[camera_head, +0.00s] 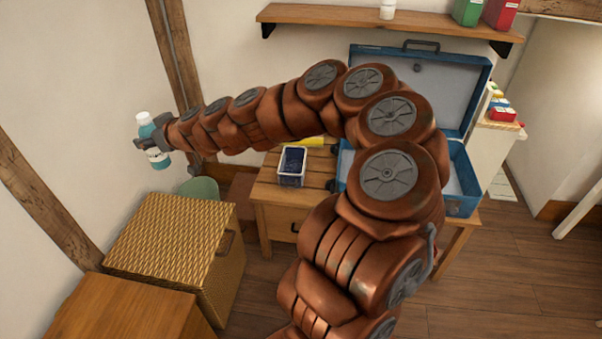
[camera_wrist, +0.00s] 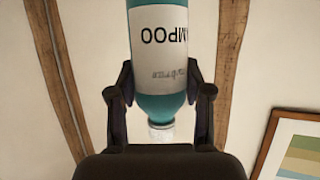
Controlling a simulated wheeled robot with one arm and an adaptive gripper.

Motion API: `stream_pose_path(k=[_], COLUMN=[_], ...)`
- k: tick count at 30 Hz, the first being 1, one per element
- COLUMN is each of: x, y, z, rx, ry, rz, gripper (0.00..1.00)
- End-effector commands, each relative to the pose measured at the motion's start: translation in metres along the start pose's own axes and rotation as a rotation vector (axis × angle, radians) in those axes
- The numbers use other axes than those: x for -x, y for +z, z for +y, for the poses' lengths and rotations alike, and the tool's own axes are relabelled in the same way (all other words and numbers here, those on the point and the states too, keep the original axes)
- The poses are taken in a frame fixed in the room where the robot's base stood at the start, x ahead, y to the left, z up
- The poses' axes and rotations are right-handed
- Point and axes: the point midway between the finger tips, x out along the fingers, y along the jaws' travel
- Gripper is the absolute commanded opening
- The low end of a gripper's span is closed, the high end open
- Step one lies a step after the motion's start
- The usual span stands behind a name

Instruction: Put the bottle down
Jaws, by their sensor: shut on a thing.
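A teal shampoo bottle (camera_head: 158,160) with a white label and a pale cap is at the far left of the head view, up in the air by the wall. It stands nearly upright with a slight tilt, cap at the top. My gripper (camera_head: 150,141) is shut on it, and my arm stretches across the view to it. In the wrist view the bottle (camera_wrist: 160,75) sits between the two dark fingers of my gripper (camera_wrist: 161,88), its label upside down. The bottle's far end is cut off by the frame there.
A wicker chest (camera_head: 165,235) stands below the bottle, with a bare lid. A wooden cabinet top (camera_head: 135,312) in front is clear. A wooden nightstand (camera_head: 275,190) holds a small container (camera_head: 291,167) and an open blue suitcase (camera_head: 462,205). A wall shelf (camera_head: 330,14) is above. Timber posts line the wall.

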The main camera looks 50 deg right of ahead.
Motion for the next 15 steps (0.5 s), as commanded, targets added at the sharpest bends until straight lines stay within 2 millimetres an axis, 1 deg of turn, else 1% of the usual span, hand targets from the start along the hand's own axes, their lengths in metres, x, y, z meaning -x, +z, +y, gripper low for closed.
stream_pose_path(k=[1, 2, 3, 5, 6, 8, 9, 11, 12, 14, 15], x=[-0.009, -0.012, -0.016, -0.021, -0.023, -0.026, -0.028, -0.030, -0.031, -0.032, -0.033], y=[0.024, 0.033, 0.046, 0.065, 0.077, 0.094, 0.105, 0.122, 0.132, 0.147, 0.157], z=[0.022, 0.034, 0.052, 0.079, 0.095, 0.122, 0.138, 0.161, 0.178, 0.199, 0.213], rx=[-0.014, -0.020, -0.029, -0.041, -0.048, -0.060, -0.068, -0.077, -0.084, -0.092, -0.099], ry=[0.028, 0.043, 0.065, 0.095, 0.114, 0.144, 0.161, 0.187, 0.206, 0.227, 0.241], rz=[-0.002, -0.002, -0.002, -0.002, -0.001, 0.000, -0.001, -0.002, -0.002, -0.002, -0.001], gripper=[0.04, 0.04, 0.04, 0.04, 0.04, 0.04, 0.04, 0.04, 0.04, 0.04, 0.04])
